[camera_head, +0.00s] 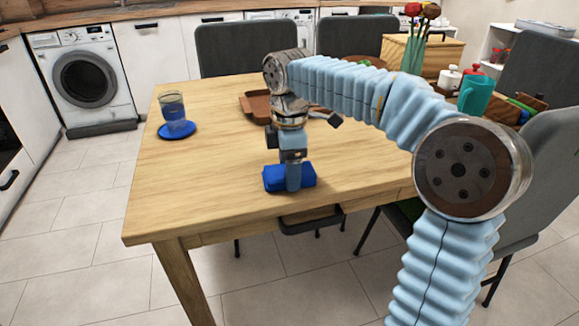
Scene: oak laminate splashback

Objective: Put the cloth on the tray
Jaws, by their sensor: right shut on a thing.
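The cloth (305,181) is a small folded blue bundle at the front part of the wooden table. My right gripper (290,183) points down and is shut on the cloth, with its fingers over the middle of it. The cloth looks to be at the table top; I cannot tell whether it is lifted slightly. The tray (253,104) is reddish brown and lies further back on the table, behind my right wrist, which hides much of it. My left gripper is not in view.
A glass (172,106) stands on a blue saucer (177,131) at the table's left. A teal jug (477,95), flowers and jars (449,76) stand at the right. Grey chairs (238,46) surround the table. The table's front left (190,190) is clear.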

